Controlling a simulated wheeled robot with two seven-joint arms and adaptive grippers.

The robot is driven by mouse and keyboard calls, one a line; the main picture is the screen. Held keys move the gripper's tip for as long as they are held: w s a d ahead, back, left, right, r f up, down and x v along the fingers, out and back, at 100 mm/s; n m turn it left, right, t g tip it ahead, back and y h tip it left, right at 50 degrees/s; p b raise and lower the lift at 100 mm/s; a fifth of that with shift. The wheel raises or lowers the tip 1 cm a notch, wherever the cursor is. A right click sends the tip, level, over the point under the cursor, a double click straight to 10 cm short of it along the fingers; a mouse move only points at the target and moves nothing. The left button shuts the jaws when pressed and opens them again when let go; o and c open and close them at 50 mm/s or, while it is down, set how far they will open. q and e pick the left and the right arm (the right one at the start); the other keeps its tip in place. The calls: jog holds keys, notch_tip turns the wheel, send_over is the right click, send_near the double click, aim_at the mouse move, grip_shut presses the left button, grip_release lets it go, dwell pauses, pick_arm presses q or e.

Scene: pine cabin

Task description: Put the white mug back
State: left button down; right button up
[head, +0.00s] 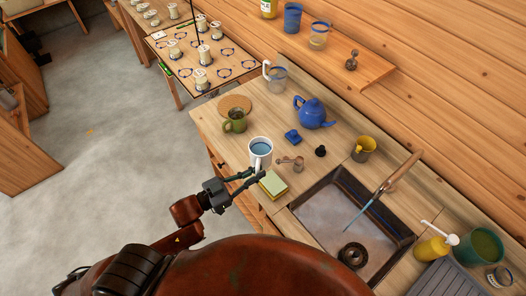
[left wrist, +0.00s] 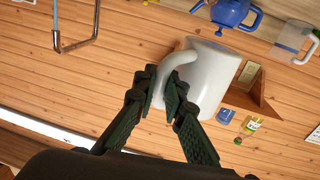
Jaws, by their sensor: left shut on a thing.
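The white mug (head: 261,157) has a blue inside and shows near the front edge of the wooden counter, left of the sink. In the left wrist view the mug (left wrist: 211,76) has its handle between the fingers of my left gripper (left wrist: 163,97). My left gripper (head: 255,179) is shut on the mug's handle, on its near side. I cannot tell whether the mug's base touches the counter. My right gripper is not in view.
A green mug (head: 235,121) and cork mat (head: 236,102) stand left of the white mug. A brush (head: 387,187) lies across the sink (head: 318,207). A wall shelf (head: 340,66) is behind.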

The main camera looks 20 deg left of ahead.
aim_at(260, 154)
pick_arm(q)
jog(key=w+a+f, duration=0.1)
jog(key=w, duration=0.2)
jog(key=w+a+f, duration=0.1)
jog(key=w, duration=0.2)
jog(key=w+f, duration=0.1)
jog(key=w, duration=0.1)
jog(key=shift+w+a+f, duration=0.4)
jog(key=w+f, duration=0.2)
jog(key=f, duration=0.1)
jog(key=w+a+f+b, duration=0.1)
jog(key=shift+w+f, duration=0.3)
jog(key=shift+f, duration=0.1)
jog(key=shift+w+a+f, duration=0.2)
jog(key=shift+w+f, duration=0.35)
jog(key=shift+f, duration=0.1)
notch_tip(260, 154, down, 3)
jog(key=shift+r, duration=0.1)
jog(key=shift+s, duration=0.1)
jog(key=c, duration=2.5)
grip_release()
jog(key=shift+f, duration=0.35)
jog(key=o, duration=0.5)
